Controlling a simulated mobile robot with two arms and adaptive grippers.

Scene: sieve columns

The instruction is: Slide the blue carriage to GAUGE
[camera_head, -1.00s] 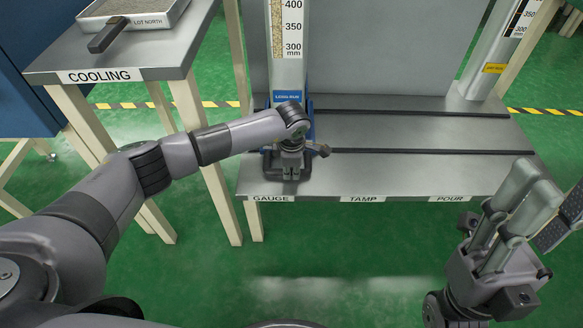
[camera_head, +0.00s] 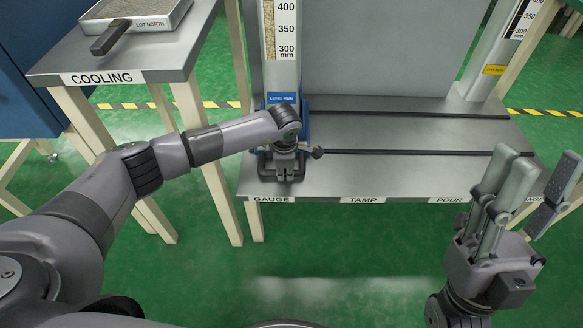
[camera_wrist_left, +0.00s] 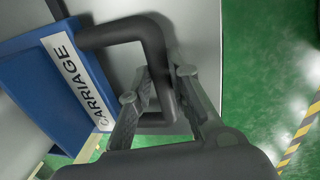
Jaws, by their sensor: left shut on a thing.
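The blue carriage (camera_head: 305,122) stands at the left end of the dark rails, behind the GAUGE label (camera_head: 271,199) on the bench's front edge. A clear column (camera_head: 282,60) with a scale and a blue label rises from it. In the left wrist view the carriage (camera_wrist_left: 45,80) shows its CARRIAGE label and a dark bent handle (camera_wrist_left: 152,50). My left gripper (camera_head: 283,172) is shut on that handle; its fingers (camera_wrist_left: 160,95) sit on either side of it. The arm hides part of the carriage in the head view. My right gripper (camera_head: 528,178) is open and empty in front of the bench's right end.
The TAMP label (camera_head: 363,199) and POUR label (camera_head: 450,199) lie further right along the bench (camera_head: 400,175). The rails right of the carriage are clear. A second column (camera_head: 495,60) stands at back right. The COOLING table (camera_head: 60,60) with a handled tray (camera_head: 150,18) is at left.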

